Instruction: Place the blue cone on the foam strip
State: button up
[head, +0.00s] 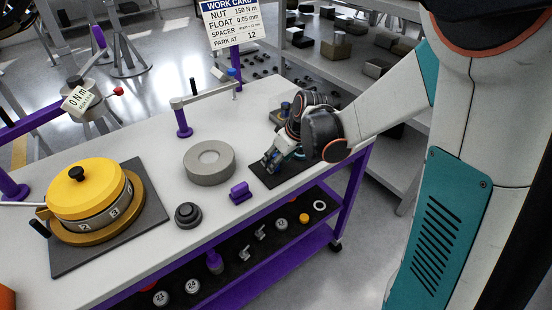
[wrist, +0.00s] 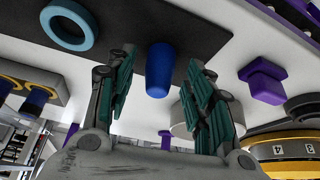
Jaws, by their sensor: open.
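The blue cone (wrist: 159,72) shows in the wrist view between the two fingers of my gripper (wrist: 154,100). Its far end in the picture meets the dark foam strip (wrist: 120,28), and it looks to stand on it. A gap shows between the cone and each finger, so my gripper is open around it and not touching it. In the head view my gripper (head: 270,162) is low over the dark strip (head: 274,181) at the right end of the white bench top. The cone is mostly hidden there by the fingers.
A blue ring (wrist: 70,25) lies on the dark strip. A block with blue pegs (wrist: 38,97) stands beside it. A purple block (head: 240,193), a grey disc (head: 209,162) and a yellow-topped dial (head: 88,187) stand on the bench (head: 165,155). A lower shelf holds small parts.

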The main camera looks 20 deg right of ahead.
jog(key=p+v, duration=0.3)
jog(key=v, duration=0.7)
jog(key=shift+p, duration=0.35)
jog(key=shift+s, duration=0.1)
